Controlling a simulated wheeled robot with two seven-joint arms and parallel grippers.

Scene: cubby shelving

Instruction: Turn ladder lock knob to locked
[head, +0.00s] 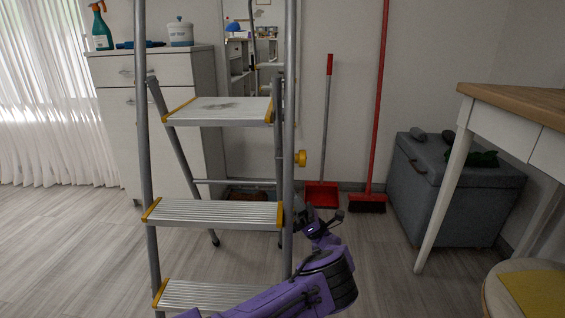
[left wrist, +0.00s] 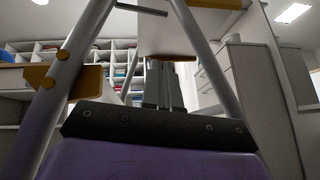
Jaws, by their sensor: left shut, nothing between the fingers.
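A metal stepladder (head: 147,150) with yellow-edged treads stands open in the head view. A yellow knob (head: 300,158) sits on the outer side of its right rail. My left gripper (head: 307,205) is below the knob, beside the right rail and apart from the knob. In the left wrist view its fingers (left wrist: 163,85) are shut and empty, pointing up between ladder rails. Yellow ladder fittings (left wrist: 85,82) show left of the fingers there; I cannot tell whether the knob is among them. My right gripper is not in view.
A white cabinet (head: 115,75) stands behind the ladder. A red dustpan (head: 321,195) and a red broom (head: 367,203) lean at the wall. A grey chest (head: 455,205) and a wooden-topped table (head: 520,100) are at right. Floor between ladder and table is clear.

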